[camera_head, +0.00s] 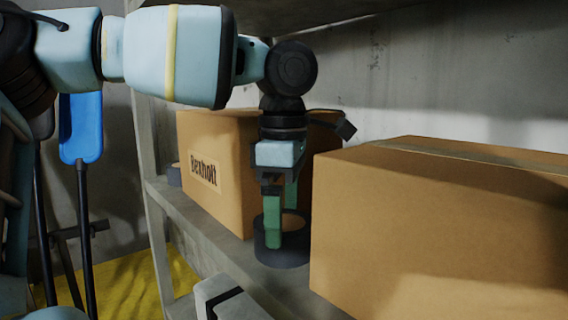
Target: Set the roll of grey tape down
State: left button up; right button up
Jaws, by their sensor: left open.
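A roll of dark grey tape (284,256) lies flat on the grey shelf (222,243), in the gap between two cardboard boxes. My left gripper (281,224) points straight down at the roll, with green fingers. The fingers are open. The nearer finger overlaps the roll's near left side in the picture, and the other is farther back and to the right. I cannot tell whether either finger touches the roll.
A cardboard box with printed lettering (203,172) stands just behind and left of the roll. A larger box (440,225) stands close on the right. A shelf post (146,130) rises at left.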

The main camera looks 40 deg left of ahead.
aim_at(284, 221)
pick_arm(q)
notch_tip(284, 221, up, 10)
jog(key=shift+f, duration=0.2)
dwell(0.4)
